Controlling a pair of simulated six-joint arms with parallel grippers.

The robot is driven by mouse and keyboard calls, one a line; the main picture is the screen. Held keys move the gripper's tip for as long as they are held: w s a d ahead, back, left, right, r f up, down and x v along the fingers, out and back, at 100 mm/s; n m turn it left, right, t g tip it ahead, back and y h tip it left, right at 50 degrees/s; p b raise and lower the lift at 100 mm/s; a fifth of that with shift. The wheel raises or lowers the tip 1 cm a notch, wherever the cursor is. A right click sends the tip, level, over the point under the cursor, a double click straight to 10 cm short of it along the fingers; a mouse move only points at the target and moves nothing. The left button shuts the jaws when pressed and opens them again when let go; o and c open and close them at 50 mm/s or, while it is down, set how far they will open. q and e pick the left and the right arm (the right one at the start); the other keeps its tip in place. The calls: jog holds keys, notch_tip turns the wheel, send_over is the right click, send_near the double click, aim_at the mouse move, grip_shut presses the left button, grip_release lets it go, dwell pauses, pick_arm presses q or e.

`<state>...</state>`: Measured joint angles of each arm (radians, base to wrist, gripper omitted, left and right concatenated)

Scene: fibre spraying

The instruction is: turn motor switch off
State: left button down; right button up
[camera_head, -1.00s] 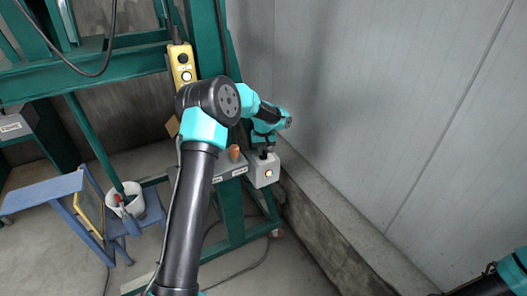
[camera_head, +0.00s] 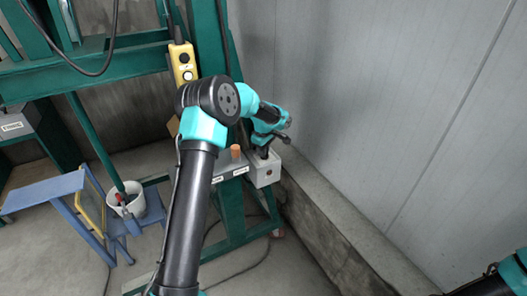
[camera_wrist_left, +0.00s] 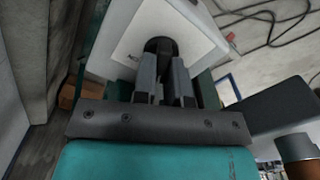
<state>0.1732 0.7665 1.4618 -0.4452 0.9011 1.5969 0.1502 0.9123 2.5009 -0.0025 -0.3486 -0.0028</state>
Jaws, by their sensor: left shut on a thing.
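The motor switch is a black rotary knob (camera_wrist_left: 160,46) on the pale face plate of a grey box (camera_head: 265,172), which is mounted on the green frame. The round lamp on the front of the box looks dark. My left gripper (camera_head: 264,153) reaches down onto the top of the box. In the left wrist view my left gripper (camera_wrist_left: 163,72) is shut on the knob, with one finger on each side; the fingers partly hide it. My right arm shows only in the bottom right corner of the head view, and its gripper is out of sight.
A yellow button box (camera_head: 183,64) hangs on the green frame (camera_head: 85,73). An orange-brown knob (camera_head: 235,152) stands left of the grey box. A white bucket (camera_head: 128,199) stands by a blue stand (camera_head: 75,190). A grey wall (camera_head: 400,110) closes off the right side.

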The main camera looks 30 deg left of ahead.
pick_arm(q)
jog(key=shift+n, duration=0.8)
jog(key=c, duration=1.2)
grip_release()
jog(key=shift+o, duration=0.2)
jog(key=shift+r, duration=0.15)
notch_tip(320, 180, up, 17)
